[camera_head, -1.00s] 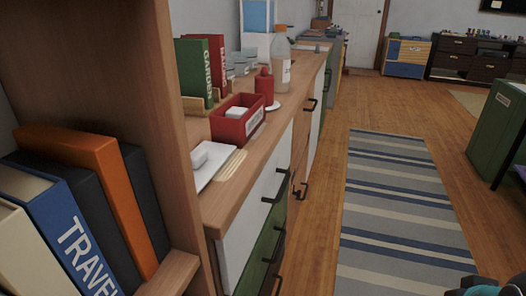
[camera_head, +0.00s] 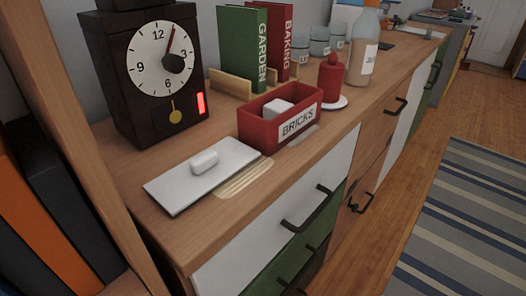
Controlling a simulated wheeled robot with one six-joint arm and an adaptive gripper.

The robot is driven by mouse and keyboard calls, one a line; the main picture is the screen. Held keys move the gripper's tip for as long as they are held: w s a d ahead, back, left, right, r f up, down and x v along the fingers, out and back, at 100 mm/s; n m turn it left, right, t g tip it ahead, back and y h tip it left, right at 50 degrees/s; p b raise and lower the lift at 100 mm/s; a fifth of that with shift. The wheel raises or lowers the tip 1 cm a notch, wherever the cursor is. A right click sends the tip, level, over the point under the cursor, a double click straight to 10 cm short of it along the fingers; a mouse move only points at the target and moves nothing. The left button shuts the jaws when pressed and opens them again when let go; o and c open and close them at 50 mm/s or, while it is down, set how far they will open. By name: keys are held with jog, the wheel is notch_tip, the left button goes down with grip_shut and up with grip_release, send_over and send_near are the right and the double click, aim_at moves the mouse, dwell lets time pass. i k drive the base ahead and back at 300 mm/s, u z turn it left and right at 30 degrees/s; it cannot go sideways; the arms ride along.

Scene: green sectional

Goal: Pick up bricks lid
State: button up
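The bricks lid (camera_head: 203,174) is a flat white rectangular panel with a small rounded white knob on top. It lies on the wooden counter in front of the clock, near the counter's front left part. The red box labelled BRICKS (camera_head: 280,118) stands just behind it to the right, open at the top, with a white block (camera_head: 277,110) showing inside. My gripper is not in view.
A dark clock (camera_head: 152,75) stands behind the lid. Green and red books (camera_head: 257,45), a red canister (camera_head: 331,80) and a bottle (camera_head: 363,48) stand farther back. Drawer handles (camera_head: 307,209) stick out below the counter edge. A tall shelf is at left; a striped rug (camera_head: 470,220) lies right.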

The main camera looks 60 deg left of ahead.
aim_at(180, 186)
jog(key=i, duration=0.9)
jog(key=u, duration=2.15)
